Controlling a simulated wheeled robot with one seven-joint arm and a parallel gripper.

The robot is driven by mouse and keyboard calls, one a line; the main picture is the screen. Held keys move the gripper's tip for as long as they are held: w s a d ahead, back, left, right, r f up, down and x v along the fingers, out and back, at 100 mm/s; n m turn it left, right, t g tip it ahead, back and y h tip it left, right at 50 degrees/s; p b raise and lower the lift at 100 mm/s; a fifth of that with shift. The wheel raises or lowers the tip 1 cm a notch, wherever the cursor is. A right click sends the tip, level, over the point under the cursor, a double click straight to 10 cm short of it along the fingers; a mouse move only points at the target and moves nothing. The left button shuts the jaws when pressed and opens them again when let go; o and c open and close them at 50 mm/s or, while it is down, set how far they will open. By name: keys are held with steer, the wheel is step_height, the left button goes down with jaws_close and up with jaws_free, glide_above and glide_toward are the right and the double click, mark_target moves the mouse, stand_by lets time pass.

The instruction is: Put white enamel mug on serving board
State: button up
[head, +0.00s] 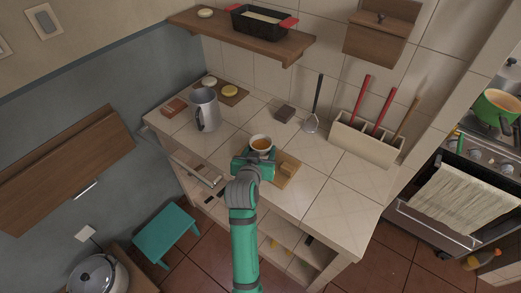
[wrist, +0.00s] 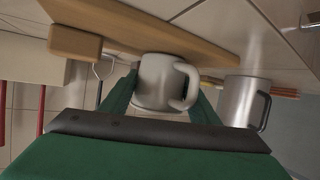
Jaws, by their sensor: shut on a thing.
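The white enamel mug (head: 261,142) has a brown inside or contents in the head view. In the wrist view the mug (wrist: 160,82) sits between my two fingers, its handle to the right. My gripper (head: 256,160) is shut on it; the fingers (wrist: 163,100) flank its sides. The wooden serving board (head: 287,181) lies on the counter under and to the right of the gripper. It crosses the top of the wrist view (wrist: 150,28). The mug is at the board's far end; I cannot tell if it touches the board. My gripper hides part of both.
A grey metal mug (head: 207,112) stands to the left. The counter's right front (head: 335,205) is clear.

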steer(key=o, duration=1.3)
steer(key=shift+f, duration=0.1)
steer(key=shift+c, duration=0.2)
steer(key=shift+r, duration=0.2)
steer(key=v, duration=1.2)
